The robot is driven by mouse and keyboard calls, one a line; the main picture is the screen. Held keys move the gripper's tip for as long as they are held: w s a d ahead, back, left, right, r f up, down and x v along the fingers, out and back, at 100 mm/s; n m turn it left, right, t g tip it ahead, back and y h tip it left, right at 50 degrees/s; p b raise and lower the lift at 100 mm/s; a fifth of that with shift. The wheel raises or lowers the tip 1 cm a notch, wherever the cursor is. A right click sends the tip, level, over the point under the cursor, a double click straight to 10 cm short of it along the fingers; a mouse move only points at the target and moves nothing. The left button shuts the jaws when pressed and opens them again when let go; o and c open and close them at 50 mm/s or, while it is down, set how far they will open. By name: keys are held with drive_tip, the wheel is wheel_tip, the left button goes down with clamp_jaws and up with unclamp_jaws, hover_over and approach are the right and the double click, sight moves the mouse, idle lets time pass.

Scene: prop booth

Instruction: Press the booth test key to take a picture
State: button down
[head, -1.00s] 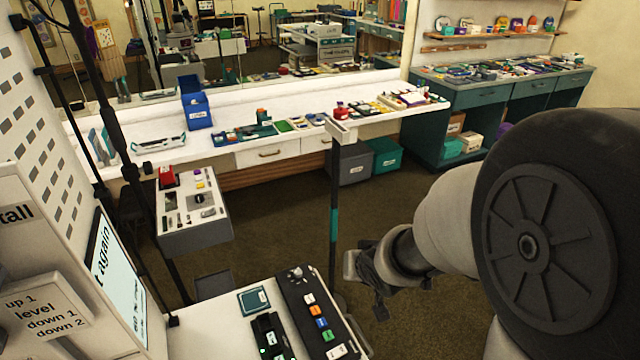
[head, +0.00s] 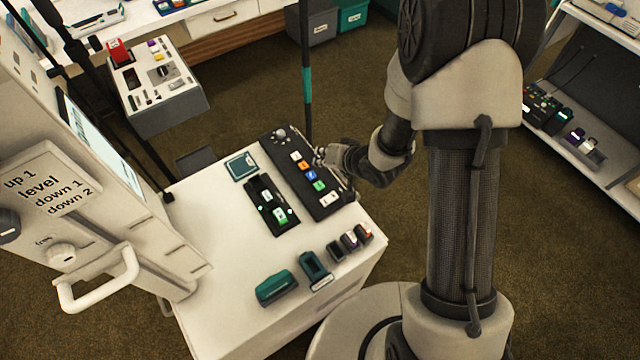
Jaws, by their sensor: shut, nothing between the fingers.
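A black key panel (head: 275,150) lies on the white cabinet top in the head view. It carries a knob, a row of small white, orange, blue and green keys and a larger white key (head: 329,198) at the near end. The key labels are too small to read, so I cannot tell which is the test key. My gripper (head: 321,156) is shut and empty, at the panel's right edge beside the white and orange keys. I cannot tell whether it touches the panel. The booth screen (head: 100,145) is at the left, seen at a steep angle.
A second black device (head: 271,205) with green lights and a teal pad (head: 241,166) lie left of the panel. Teal and dark items (head: 275,287) stand nearer. A dark pole (head: 306,80) rises behind the panel. A white handle (head: 100,290) juts out at left.

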sight(322, 184)
drive_tip(key=shift+f, duration=0.1)
wheel_tip(322, 184, down, 9)
drive_tip(key=b, duration=0.8)
drive_tip(key=shift+r, duration=0.2)
drive_tip(key=shift+f, duration=0.15)
idle(0.8)
drive_tip(key=shift+f, duration=0.3)
drive_tip(key=shift+f+b, duration=0.35)
drive_tip(key=shift+b, duration=0.15)
idle(0.4)
drive_tip(key=shift+r, duration=0.15)
drive_tip(key=shift+r+p, duration=0.7)
drive_tip(key=shift+p, duration=0.15)
